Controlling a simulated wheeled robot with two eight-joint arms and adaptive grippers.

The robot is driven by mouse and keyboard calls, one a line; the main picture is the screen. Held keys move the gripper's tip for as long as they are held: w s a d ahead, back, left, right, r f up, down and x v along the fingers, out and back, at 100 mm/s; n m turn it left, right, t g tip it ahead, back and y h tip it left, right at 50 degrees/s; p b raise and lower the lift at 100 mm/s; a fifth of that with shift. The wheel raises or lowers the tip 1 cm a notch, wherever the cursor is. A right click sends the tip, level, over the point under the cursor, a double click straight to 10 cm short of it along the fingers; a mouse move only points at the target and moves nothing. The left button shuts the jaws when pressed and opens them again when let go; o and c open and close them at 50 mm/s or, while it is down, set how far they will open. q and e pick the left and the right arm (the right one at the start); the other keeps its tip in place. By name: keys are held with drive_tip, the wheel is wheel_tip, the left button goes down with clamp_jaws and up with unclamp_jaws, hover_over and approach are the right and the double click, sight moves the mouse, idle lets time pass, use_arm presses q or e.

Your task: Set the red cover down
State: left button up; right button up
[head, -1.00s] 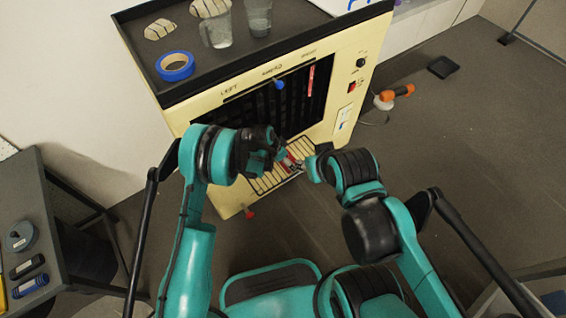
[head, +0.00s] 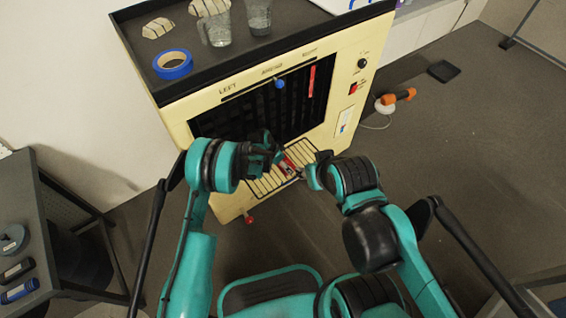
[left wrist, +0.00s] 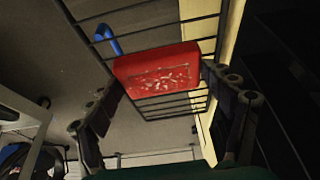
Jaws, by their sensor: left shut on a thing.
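The red cover (left wrist: 158,70) is a small red block with a worn, pale-marked face in the left wrist view. My left gripper (left wrist: 163,84) has a finger at each side of it and is shut on it. A wire rack (left wrist: 172,105) shows right behind the cover; I cannot tell if they touch. In the head view the red cover (head: 287,165) shows partly beside my left gripper (head: 275,153), over the rack (head: 262,186) at the front of the cream machine (head: 205,205). My right gripper (head: 312,172) is near the rack's right side; its fingers are mostly hidden.
The machine's dark top holds a blue tape roll (head: 172,64), clear cups (head: 258,18) and pale striped pieces (head: 157,28). A blue knob (head: 280,83) and a red knob (head: 249,219) stick out in front. An orange-handled tool (head: 398,96) lies on the floor at right.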

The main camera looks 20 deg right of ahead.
use_arm(q)
drive_tip(key=o, duration=1.3)
drive_tip(key=shift+r, duration=0.2)
drive_tip(key=p+v, duration=0.4)
drive_tip(key=v, duration=0.8)
drive_tip(key=shift+f, duration=0.1)
